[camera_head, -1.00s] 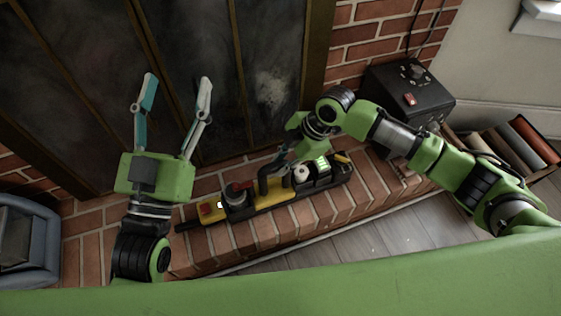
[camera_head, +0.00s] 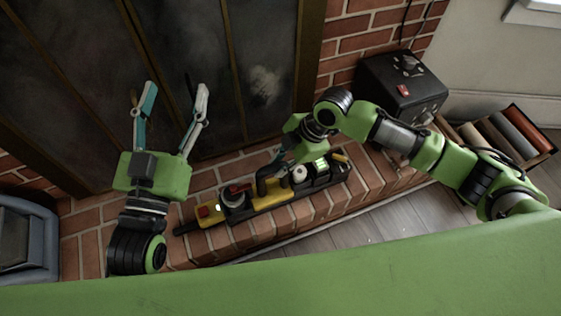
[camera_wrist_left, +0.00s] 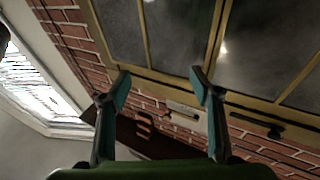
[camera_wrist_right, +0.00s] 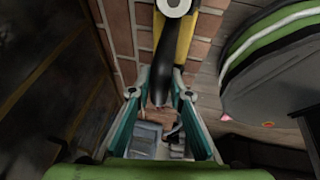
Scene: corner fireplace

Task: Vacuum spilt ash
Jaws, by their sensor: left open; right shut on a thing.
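A long yellow-and-black device (camera_head: 277,192) lies along the brick hearth. It has red parts, a white roll and a black upright handle (camera_head: 261,183). My right gripper (camera_head: 275,163) reaches down to this handle from the right and is shut on it; the right wrist view shows the black handle (camera_wrist_right: 160,75) between the fingers. My left gripper (camera_head: 176,90) is open and empty, with its fingers pointing at the fireplace doors; it also shows in the left wrist view (camera_wrist_left: 158,80). A few pale specks lie on the floor; I cannot tell whether they are ash.
The dark glass fireplace doors (camera_head: 190,60) stand behind the hearth (camera_head: 320,208). A black box (camera_head: 402,84) stands at the right, beside a crate of coloured rolls (camera_head: 552,146). A blue-grey container (camera_head: 20,240) is at the far left. The grey plank floor in front is partly open.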

